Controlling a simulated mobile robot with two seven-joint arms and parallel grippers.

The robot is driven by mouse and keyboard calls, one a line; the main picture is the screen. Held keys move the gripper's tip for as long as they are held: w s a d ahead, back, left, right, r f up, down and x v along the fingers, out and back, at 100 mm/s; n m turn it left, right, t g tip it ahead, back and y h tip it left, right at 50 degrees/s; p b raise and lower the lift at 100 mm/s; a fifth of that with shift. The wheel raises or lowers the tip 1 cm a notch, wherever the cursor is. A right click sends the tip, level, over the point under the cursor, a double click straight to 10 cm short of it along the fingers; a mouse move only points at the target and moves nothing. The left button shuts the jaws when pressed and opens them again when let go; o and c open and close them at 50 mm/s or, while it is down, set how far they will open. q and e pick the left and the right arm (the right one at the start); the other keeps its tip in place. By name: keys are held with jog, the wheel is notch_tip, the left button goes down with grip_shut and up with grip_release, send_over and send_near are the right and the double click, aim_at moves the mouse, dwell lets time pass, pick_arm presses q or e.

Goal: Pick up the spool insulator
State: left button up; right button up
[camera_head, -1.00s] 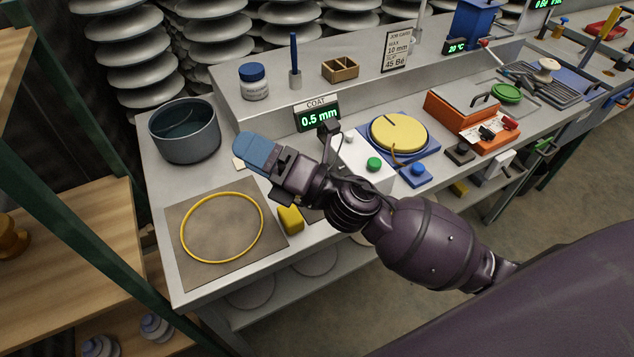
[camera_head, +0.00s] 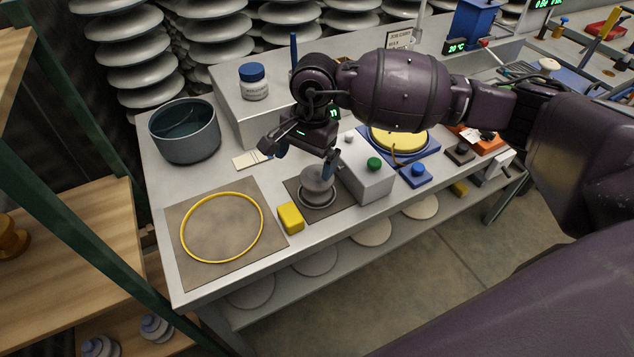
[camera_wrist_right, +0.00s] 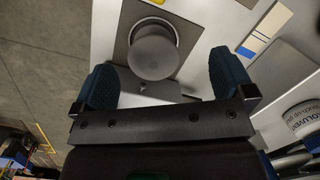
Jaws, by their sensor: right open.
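The spool insulator (camera_head: 317,184) is a grey, rounded piece standing upright on a dark square mat (camera_head: 341,207) on the workbench. In the right wrist view the insulator (camera_wrist_right: 153,54) shows as a round grey top ahead of the fingers and between their lines. My right gripper (camera_head: 304,160) is open above and just behind the insulator, with one blue fingertip on each side. In the wrist view the open right gripper (camera_wrist_right: 160,80) has blue pads wide apart and nothing held. My left gripper is not in view.
A yellow block (camera_head: 291,218) sits left of the insulator and a white box with a green button (camera_head: 368,180) close on its right. A brown mat with a yellow ring (camera_head: 183,246) lies at the left. A grey pot (camera_head: 186,138) stands behind it.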

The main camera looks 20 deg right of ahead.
aim_at(316, 171)
jog(key=shift+w+d+r+h, duration=0.25)
jog(key=shift+w+d+h, duration=0.15)
jog(key=shift+d, duration=0.25)
jog(key=shift+w+d+r+h, duration=0.25)
jog(key=shift+d+h, duration=0.15)
jog(key=shift+d, duration=0.2)
jog(key=shift+d+f, duration=0.15)
jog(key=shift+f, duration=0.1)
notch_tip(316, 171, down, 5)
jog(key=shift+s+d+f+b, duration=0.1)
jog(key=shift+f+b, duration=0.15)
jog(key=shift+f, duration=1.1)
jog(key=shift+s+f+b, duration=0.1)
jog(key=shift+f+b, duration=0.1)
jog(key=shift+f, duration=1.15)
jog(key=shift+r, duration=0.15)
jog(key=c, duration=1.2)
